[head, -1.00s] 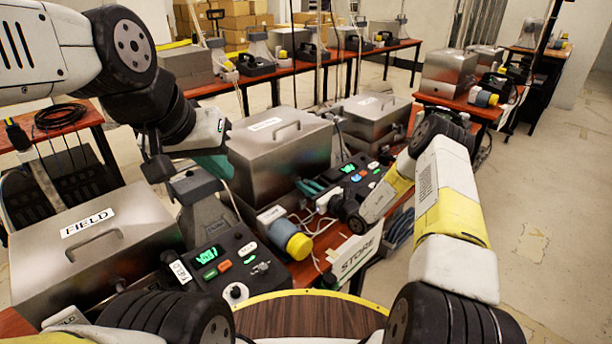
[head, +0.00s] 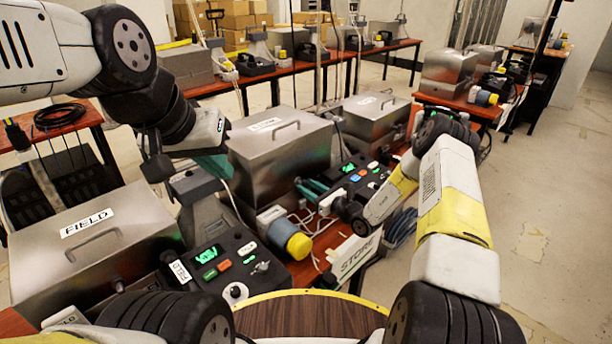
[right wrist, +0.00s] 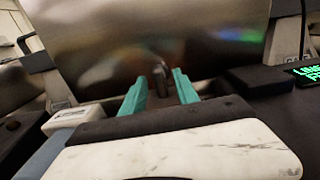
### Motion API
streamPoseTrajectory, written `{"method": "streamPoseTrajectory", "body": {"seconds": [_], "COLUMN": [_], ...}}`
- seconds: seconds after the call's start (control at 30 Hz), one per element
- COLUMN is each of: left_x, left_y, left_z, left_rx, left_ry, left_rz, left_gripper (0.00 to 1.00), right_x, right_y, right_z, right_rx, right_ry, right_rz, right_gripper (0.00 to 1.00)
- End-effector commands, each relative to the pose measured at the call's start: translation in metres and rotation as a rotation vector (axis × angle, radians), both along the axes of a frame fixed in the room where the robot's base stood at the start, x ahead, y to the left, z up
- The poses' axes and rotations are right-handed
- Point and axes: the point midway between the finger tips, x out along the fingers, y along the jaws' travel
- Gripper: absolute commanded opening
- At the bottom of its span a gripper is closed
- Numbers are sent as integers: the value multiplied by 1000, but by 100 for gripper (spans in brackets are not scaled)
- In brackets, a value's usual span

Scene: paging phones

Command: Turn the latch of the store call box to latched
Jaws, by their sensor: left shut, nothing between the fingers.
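The store call box (head: 275,160) is a steel case with a top handle in the middle of the head view. Its front fills the back of the right wrist view (right wrist: 110,45). A small dark upright knob (right wrist: 161,78), which looks like the latch, stands out from that front. My right gripper (head: 311,187) is at the front of the case. In the right wrist view its teal fingers (right wrist: 160,88) are apart, with the knob between their tips; I cannot tell if they touch it. My left gripper (head: 213,165) is shut and empty at the case's left side, partly hidden.
A FIELD-labelled steel case (head: 95,240) with a black keypad unit (head: 215,265) stands at the left front. A yellow-capped cylinder (head: 297,243) and white cables lie near a STORE sign (head: 355,255). Another steel case (head: 375,115) stands behind. Open floor (head: 550,220) is on the right.

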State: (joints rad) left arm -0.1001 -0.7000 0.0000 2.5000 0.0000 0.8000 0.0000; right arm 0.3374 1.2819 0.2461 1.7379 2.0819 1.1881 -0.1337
Motion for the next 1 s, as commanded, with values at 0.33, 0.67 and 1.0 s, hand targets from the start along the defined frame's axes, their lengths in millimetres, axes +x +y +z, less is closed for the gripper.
{"method": "streamPoseTrajectory", "body": {"seconds": [0.33, 0.67, 1.0], "left_x": [0, 0, 0], "left_y": [0, 0, 0], "left_z": [0, 0, 0], "left_rx": [0, 0, 0], "left_ry": [0, 0, 0], "left_rz": [0, 0, 0], "left_gripper": [0, 0, 0], "right_x": [-39, -45, -55], "right_y": [-40, -46, -28], "right_z": [0, 0, 50], "right_rx": [0, 1, -78], "right_ry": [1, 1, -88], "right_rz": [-2, -1, 136], "right_gripper": [36, 36, 36]}}
